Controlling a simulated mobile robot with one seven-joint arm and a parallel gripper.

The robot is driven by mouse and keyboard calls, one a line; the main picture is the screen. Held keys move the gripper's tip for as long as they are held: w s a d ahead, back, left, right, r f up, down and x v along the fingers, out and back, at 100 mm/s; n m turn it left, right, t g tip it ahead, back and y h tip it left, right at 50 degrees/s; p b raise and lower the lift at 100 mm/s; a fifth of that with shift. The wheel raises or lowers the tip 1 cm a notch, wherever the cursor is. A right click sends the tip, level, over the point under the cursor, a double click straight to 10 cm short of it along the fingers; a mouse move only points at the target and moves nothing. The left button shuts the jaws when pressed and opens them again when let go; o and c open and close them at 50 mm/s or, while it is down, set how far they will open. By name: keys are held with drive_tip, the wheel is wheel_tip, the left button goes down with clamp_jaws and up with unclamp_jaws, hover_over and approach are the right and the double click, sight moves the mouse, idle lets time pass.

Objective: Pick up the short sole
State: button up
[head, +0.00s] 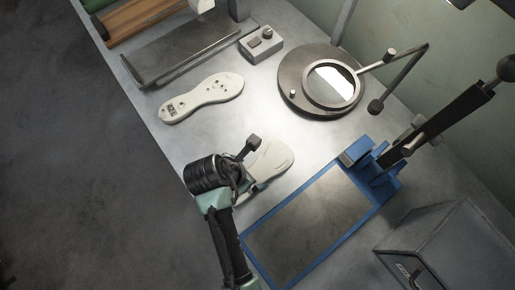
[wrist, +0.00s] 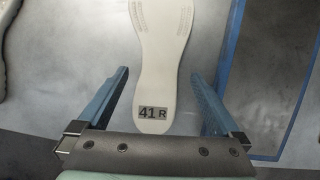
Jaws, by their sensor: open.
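A pale sole marked "41 R" (wrist: 150,60) lies on the bench under my gripper. In the head view this sole (head: 275,155) is partly hidden by the gripper. My gripper (wrist: 160,78) is open, with one blue finger on each side of the sole's labelled end and gaps between; it also shows in the head view (head: 258,165). Whether the fingers reach the bench is unclear. A second pale sole (head: 203,97) with a dark label and several small holes lies farther left, apart from the gripper. Its label is not readable. The first sole's hidden part leaves their lengths hard to compare.
A round dark stand with a ring magnifier (head: 333,86) is at the back. A blue-framed board (head: 310,225) with an upright lever lies to the right of the gripper. A grey control box (head: 262,45) and a metal tray (head: 185,50) stand behind the second sole.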

sight(258, 173)
drive_tip(key=x, duration=0.5)
